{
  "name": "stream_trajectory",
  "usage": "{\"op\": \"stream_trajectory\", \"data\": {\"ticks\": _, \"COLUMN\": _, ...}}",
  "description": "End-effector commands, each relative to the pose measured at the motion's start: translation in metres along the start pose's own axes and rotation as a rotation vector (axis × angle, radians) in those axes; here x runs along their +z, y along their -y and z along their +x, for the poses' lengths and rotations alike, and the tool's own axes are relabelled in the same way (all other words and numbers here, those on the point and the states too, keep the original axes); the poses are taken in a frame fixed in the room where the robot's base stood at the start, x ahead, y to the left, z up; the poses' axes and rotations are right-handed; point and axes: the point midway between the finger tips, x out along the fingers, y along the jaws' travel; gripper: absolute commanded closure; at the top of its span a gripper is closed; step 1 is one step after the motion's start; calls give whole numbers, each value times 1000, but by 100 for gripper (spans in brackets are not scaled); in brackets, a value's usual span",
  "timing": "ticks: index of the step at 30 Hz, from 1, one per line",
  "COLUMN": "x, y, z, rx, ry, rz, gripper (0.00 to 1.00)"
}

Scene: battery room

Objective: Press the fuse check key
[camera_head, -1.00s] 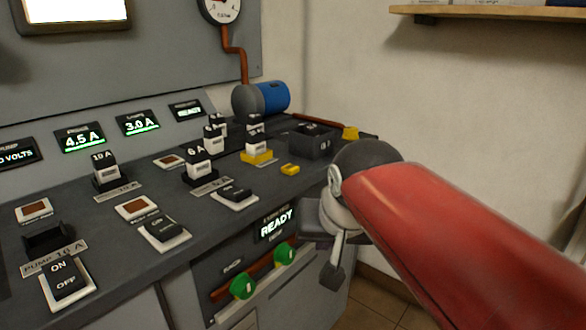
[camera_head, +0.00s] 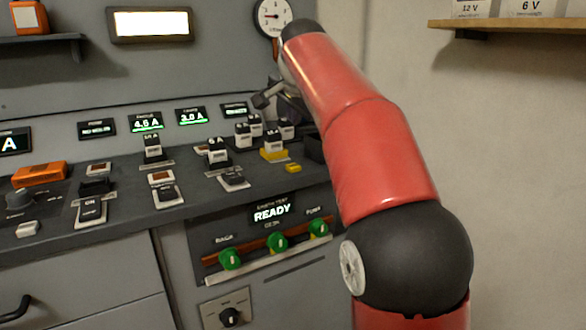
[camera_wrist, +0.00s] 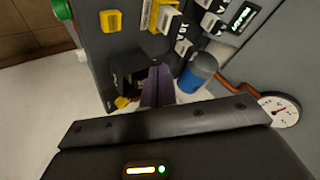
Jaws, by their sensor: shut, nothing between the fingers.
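No label reading fuse check is legible. A small yellow key (camera_head: 293,168) lies on the console near its right end, beside a yellow holder (camera_head: 273,154) with a fuse in it. The wrist view shows the yellow key (camera_wrist: 109,20) at the top and the yellow holder (camera_wrist: 150,14) right of it. My gripper (camera_head: 264,97) is above the back of the console, apart from the key. In the wrist view its dark fingers (camera_wrist: 158,78) are together and empty, in front of a dark open box (camera_wrist: 129,66) and a blue cylinder (camera_wrist: 201,69).
Several upright fuses (camera_head: 218,152) stand on the console around the yellow holder. A round gauge (camera_head: 273,16) hangs on the wall behind my arm. The front panel has a READY display (camera_head: 272,212) and green knobs (camera_head: 277,242). A wooden shelf (camera_head: 510,25) is at upper right.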

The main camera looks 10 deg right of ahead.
Motion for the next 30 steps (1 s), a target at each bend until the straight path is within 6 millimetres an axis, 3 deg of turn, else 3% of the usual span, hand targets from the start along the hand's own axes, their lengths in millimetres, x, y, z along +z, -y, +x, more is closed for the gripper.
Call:
{"op": "stream_trajectory", "data": {"ticks": 14, "x": 5, "y": -5, "z": 6, "rx": 1, "ry": 1, "rz": 0, "gripper": 100}}
{"op": "stream_trajectory", "data": {"ticks": 24, "x": 32, "y": -32, "z": 44, "rx": -1, "ry": 0, "rz": 0, "gripper": 100}}
{"op": "stream_trajectory", "data": {"ticks": 30, "x": 41, "y": -41, "z": 56, "rx": -1, "ry": 0, "rz": 0, "gripper": 100}}
